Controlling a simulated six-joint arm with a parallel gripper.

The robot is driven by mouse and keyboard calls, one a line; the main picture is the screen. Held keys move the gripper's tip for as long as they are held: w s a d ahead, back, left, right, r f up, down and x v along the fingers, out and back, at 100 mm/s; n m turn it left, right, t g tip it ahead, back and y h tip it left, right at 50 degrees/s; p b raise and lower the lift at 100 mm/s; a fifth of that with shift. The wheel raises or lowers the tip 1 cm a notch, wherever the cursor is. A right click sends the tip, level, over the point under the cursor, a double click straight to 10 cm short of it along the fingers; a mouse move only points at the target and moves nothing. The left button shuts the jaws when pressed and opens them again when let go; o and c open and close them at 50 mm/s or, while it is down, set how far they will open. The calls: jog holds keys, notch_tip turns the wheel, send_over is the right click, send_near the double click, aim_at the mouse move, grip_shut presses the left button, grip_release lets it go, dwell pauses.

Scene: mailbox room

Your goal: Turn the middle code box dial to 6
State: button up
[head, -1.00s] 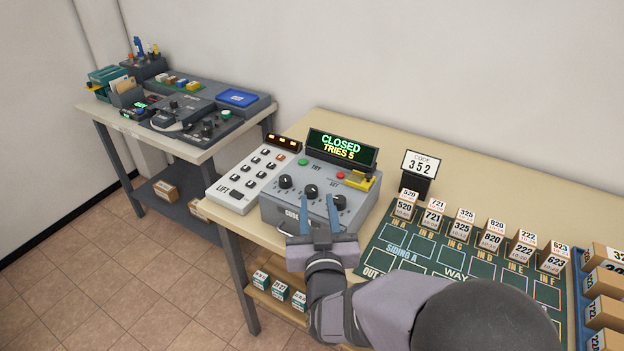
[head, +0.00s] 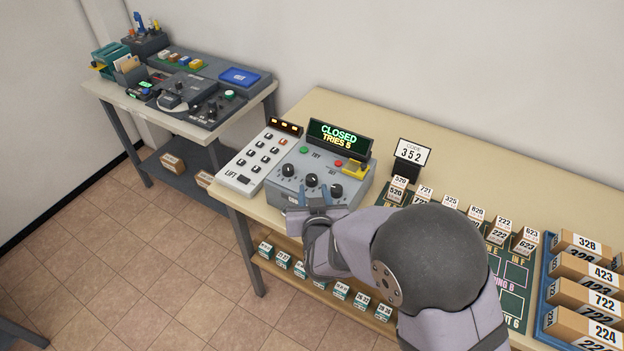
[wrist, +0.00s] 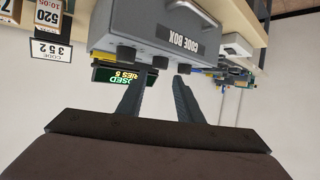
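The grey code box (head: 312,200) stands on the table with three dark dials on its sloped top. The middle dial (head: 311,180) is between the left dial (head: 288,170) and the right dial (head: 336,191). Its setting is too small to read. My gripper (head: 314,196) is at the front of the box, just before the middle dial. The wrist view is upside down; there my gripper (wrist: 160,82) has its fingers apart, with the middle dial (wrist: 160,62) beyond and between the tips. I see no contact. The display (head: 338,138) reads CLOSED, TRIES 5.
A white keypad (head: 258,160) marked LIFT stands left of the box. A code sign (head: 411,154) reading 352 stands to the right. Numbered boxes and a blue rack (head: 545,290) are further right. A second table (head: 118,93) with equipment is at the left.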

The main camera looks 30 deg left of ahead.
aim_at(312, 179)
jog(key=shift+p+x, duration=1.2)
jog(key=shift+x, duration=2.4)
jog(key=c, duration=0.8)
